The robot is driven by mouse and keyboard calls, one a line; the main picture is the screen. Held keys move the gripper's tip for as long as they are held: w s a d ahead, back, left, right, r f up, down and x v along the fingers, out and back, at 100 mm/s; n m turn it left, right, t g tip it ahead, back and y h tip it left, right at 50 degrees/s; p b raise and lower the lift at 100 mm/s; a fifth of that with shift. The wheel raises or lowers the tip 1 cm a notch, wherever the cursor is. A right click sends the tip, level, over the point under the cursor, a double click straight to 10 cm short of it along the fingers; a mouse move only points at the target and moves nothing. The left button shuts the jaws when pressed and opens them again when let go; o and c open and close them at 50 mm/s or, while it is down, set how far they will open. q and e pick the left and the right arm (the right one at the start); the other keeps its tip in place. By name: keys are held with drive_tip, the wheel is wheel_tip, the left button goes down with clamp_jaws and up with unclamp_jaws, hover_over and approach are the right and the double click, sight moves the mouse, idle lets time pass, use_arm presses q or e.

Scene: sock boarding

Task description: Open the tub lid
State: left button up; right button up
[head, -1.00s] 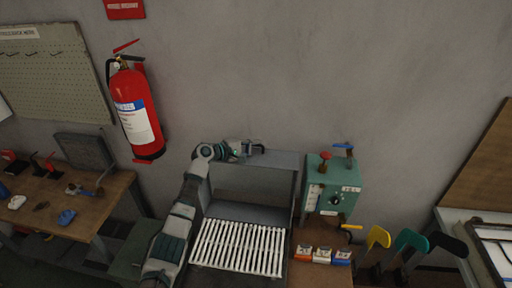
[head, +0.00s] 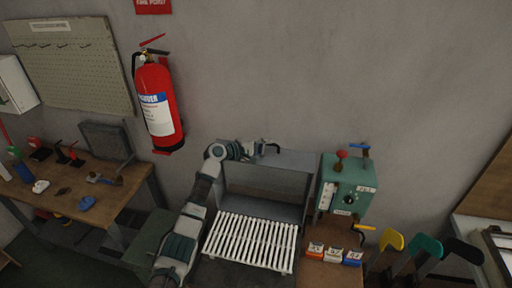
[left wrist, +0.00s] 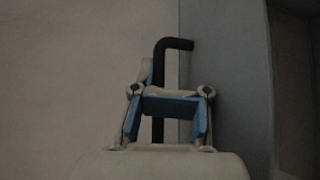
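The grey tub (head: 307,203) stands against the wall, with a white slatted rack (head: 250,240) at its front. A grey panel (head: 265,184), which looks like its lid, stands raised behind the rack. My left gripper (head: 271,147) is at the panel's upper edge. In the left wrist view my left gripper (left wrist: 170,105) has blue pads, and a black bent bar (left wrist: 176,43) rises behind it. Part of the bar is hidden by the gripper. I cannot tell whether the fingers grip the bar. My right gripper is not in view.
A green control box (head: 345,187) stands right of the tub, with small coloured blocks (head: 333,255) in front. Yellow, green and black foot-shaped boards (head: 425,247) stand farther right.

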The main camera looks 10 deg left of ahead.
use_arm(q)
drive_tip(key=v, duration=1.1)
drive_tip(key=shift+s, duration=0.15)
